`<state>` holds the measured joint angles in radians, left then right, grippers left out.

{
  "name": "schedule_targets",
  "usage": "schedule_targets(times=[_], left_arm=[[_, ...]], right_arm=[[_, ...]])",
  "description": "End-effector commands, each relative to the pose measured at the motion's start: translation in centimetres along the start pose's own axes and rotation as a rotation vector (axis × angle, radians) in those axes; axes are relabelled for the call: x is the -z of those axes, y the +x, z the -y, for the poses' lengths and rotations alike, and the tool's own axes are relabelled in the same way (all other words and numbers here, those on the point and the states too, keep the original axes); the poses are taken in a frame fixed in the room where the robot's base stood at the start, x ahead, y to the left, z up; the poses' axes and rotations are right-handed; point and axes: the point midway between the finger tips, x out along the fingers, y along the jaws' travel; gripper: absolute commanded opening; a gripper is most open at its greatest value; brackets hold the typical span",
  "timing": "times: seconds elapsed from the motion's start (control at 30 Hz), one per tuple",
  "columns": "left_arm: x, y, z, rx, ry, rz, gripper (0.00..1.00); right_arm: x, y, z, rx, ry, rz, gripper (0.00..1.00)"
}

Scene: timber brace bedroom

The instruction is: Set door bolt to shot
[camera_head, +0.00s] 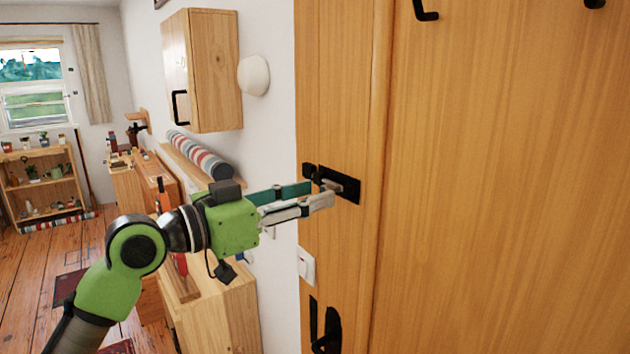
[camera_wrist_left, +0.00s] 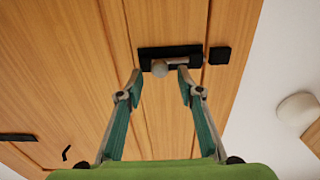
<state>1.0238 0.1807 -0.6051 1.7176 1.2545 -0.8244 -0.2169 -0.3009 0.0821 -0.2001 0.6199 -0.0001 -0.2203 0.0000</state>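The door bolt is a black plate (camera_head: 349,188) with a silver bar and a round knob, mounted on the wooden door (camera_head: 480,200). In the left wrist view the knob (camera_wrist_left: 160,68) stands at the plate's left half, and the black keeper (camera_wrist_left: 219,55) sits apart to the right. I see no bar across the gap between plate and keeper. The keeper also shows in the head view (camera_head: 308,170). My left gripper (camera_head: 318,193) is at the bolt, its fingers spread to either side of the knob with space between; contact is unclear. My right gripper is out of view.
A black door handle (camera_head: 328,330) and a white switch (camera_head: 307,266) are below the bolt. A wooden wall cabinet (camera_head: 205,70) and a low wooden cabinet (camera_head: 215,315) stand left of the door. Black hooks (camera_head: 426,14) are high on the door.

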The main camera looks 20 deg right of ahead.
Motion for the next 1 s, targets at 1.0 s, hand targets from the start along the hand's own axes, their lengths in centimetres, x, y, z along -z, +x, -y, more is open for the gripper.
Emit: schedule_targets(times=[1.0], left_arm=[[-0.2,1.8,1.3,0.001,0.001,0.0,0.0]], right_arm=[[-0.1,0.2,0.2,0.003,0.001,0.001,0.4]])
